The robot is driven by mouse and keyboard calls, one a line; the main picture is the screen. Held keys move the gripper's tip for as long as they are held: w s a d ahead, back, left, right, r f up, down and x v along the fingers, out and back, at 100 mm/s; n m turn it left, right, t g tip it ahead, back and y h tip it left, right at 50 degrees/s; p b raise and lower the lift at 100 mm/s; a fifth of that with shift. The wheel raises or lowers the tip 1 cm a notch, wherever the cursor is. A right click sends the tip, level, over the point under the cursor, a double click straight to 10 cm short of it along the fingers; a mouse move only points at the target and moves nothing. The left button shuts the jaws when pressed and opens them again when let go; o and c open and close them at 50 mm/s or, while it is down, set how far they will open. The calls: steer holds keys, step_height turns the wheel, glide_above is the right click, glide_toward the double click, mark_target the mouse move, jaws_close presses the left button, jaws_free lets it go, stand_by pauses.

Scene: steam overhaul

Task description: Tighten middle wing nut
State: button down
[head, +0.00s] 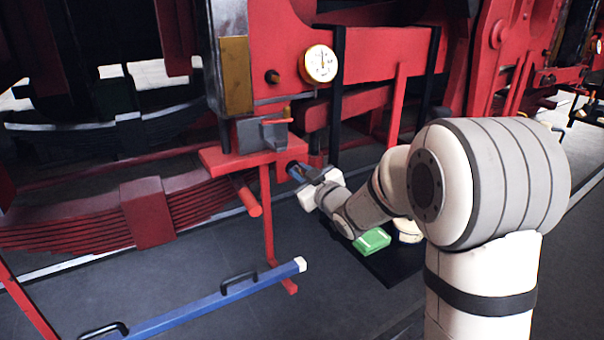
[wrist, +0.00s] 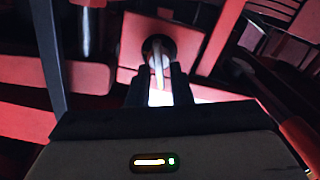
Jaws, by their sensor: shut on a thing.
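My gripper (head: 297,172) is at the red frame below the gauge, in the head view. In the wrist view its two dark fingers (wrist: 160,92) point at a red plate (wrist: 135,42) with a dark round opening. A pale, narrow part, likely the middle wing nut (wrist: 157,62), stands out at this opening between the fingertips. My gripper is shut on it. The nut's wings and its exact turn angle cannot be made out. In the head view the nut is hidden by the fingers.
A round gauge (head: 320,64) sits above my gripper. A red leaf spring (head: 148,212) is at left. A blue bar with black handles (head: 213,298) lies low in front. A green box (head: 372,240) rests on a dark mat below my arm. Red beams surround the fingers.

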steer(key=shift+m, duration=0.4)
steer(key=m, duration=0.6)
steer(key=d+m+p, duration=0.1)
steer(key=m, duration=0.6)
steer(key=w+m+p, duration=0.1)
steer(key=m, duration=0.5)
steer(key=shift+d+f+m, duration=0.2)
steer(key=shift+f+m, duration=0.2)
stand_by(0.8)
steer(key=c, duration=1.6)
jaws_free()
steer(key=shift+a, duration=0.15)
steer(key=shift+o, duration=0.2)
steer(key=shift+s, duration=0.15)
steer(key=b+v, duration=0.1)
steer(key=v, duration=0.6)
steer(key=shift+s+d, duration=0.25)
steer(key=shift+d, duration=0.05)
